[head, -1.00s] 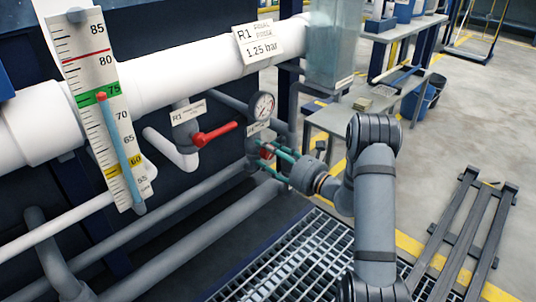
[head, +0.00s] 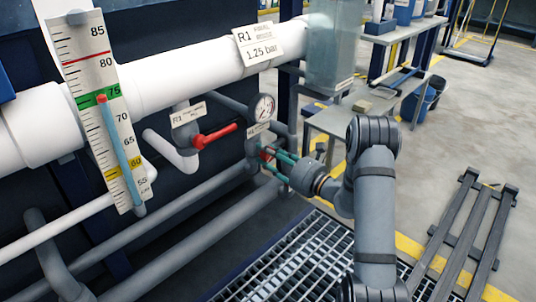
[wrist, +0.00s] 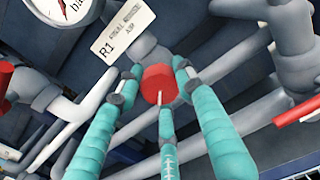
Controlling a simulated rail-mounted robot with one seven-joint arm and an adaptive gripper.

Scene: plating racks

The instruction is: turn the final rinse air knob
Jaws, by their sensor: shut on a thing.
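The red air knob (head: 265,155) sits on a grey fitting below a round pressure gauge (head: 262,107). In the wrist view the knob (wrist: 158,85) has a pale line on its face and lies between my fingertips. A tag (wrist: 122,33) beside it reads R1 and "air"; its middle line is blurred. My gripper (head: 269,157) reaches the knob from the right, its teal fingers shut on it; it also shows in the wrist view (wrist: 150,86). The gauge (wrist: 55,10) is cut off there, and its reading is too small to tell in the head view.
A red lever valve (head: 213,136) stands left of the knob. Grey pipes (head: 200,218) run below, and a white pipe (head: 180,72) with a 1.25 bar sign (head: 258,43) runs above. A scale (head: 108,110) stands at left. The floor grating (head: 290,255) is clear.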

